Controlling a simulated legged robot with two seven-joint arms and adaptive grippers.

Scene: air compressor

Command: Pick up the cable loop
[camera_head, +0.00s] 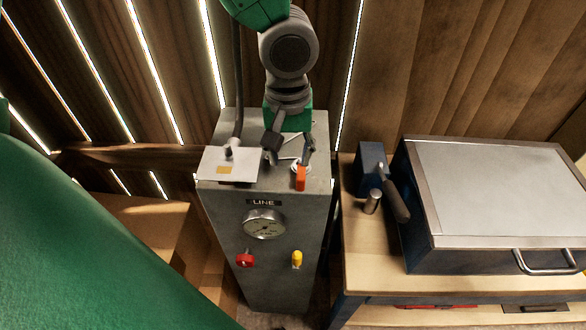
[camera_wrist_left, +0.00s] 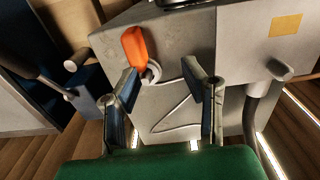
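A thin, light cable loop (camera_wrist_left: 185,98) shows against the cabinet's grey face in the left wrist view, between and behind my gripper's fingers. In the head view only a short thin piece of it (camera_head: 288,158) shows, partly hidden by the gripper. Its upper end seems to meet a small ring by an orange tag or handle (camera_wrist_left: 134,46), also seen in the head view (camera_head: 300,178). My left gripper (camera_head: 290,153) is open above the cabinet top. In its wrist view the fingers (camera_wrist_left: 161,74) stand apart with nothing clearly held. My right gripper is not in view.
The grey cabinet (camera_head: 272,285) carries a gauge (camera_head: 264,224), a red knob (camera_head: 245,260) and a yellow knob (camera_head: 297,259). A white plate (camera_head: 213,166) with a thick dark hose is on its top left. A workbench (camera_head: 365,278) with a metal box (camera_head: 490,190) stands right.

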